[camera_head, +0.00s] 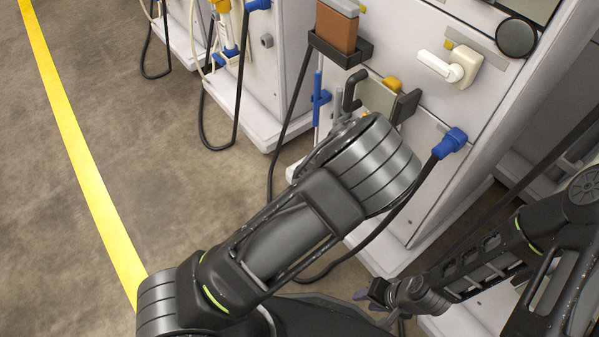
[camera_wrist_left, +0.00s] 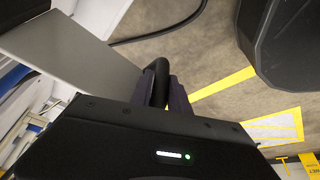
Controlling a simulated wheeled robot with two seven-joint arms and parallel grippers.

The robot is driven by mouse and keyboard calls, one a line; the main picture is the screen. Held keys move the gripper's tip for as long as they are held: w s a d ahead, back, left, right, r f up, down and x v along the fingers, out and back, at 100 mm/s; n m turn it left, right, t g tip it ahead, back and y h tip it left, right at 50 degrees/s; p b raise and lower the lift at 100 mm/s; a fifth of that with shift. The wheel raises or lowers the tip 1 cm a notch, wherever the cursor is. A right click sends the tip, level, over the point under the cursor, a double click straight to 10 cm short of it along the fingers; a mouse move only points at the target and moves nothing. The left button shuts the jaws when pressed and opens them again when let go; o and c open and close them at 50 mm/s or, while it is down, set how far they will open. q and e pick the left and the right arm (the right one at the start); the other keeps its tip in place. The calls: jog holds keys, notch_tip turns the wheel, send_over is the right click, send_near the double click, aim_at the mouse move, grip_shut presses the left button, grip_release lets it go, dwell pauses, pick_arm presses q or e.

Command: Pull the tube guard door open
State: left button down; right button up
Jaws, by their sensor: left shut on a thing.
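The tube guard door (camera_wrist_left: 72,55) is a flat grey panel at the upper left of the left wrist view. Its black bar handle (camera_wrist_left: 160,72) runs between the dark fingers of my left gripper (camera_wrist_left: 160,92), which is shut on it. In the head view the black handle (camera_head: 351,89) shows just above my left forearm, which hides the left gripper and much of the door area. I cannot tell the door's angle. My right gripper (camera_head: 369,301) is low in the head view, away from the door, with its purple fingertips apart and nothing seen between them.
The white dialysis machine (camera_head: 420,170) carries a white lever (camera_head: 440,66), a blue connector (camera_head: 451,143) with a black hose and a brown block (camera_head: 337,30) in a holder. Other machines stand at upper left. The floor around the yellow line (camera_head: 82,160) is clear.

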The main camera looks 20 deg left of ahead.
pick_arm(q)
jog(key=shift+s+d, duration=0.35)
jog(key=shift+d, duration=0.4)
jog(key=c, duration=1.3)
grip_release()
jog(key=shift+d+r, duration=0.1)
jog(key=p+v, duration=0.2)
jog(key=v, duration=0.5)
jog(key=shift+r, duration=0.25)
jog(key=shift+d, duration=0.15)
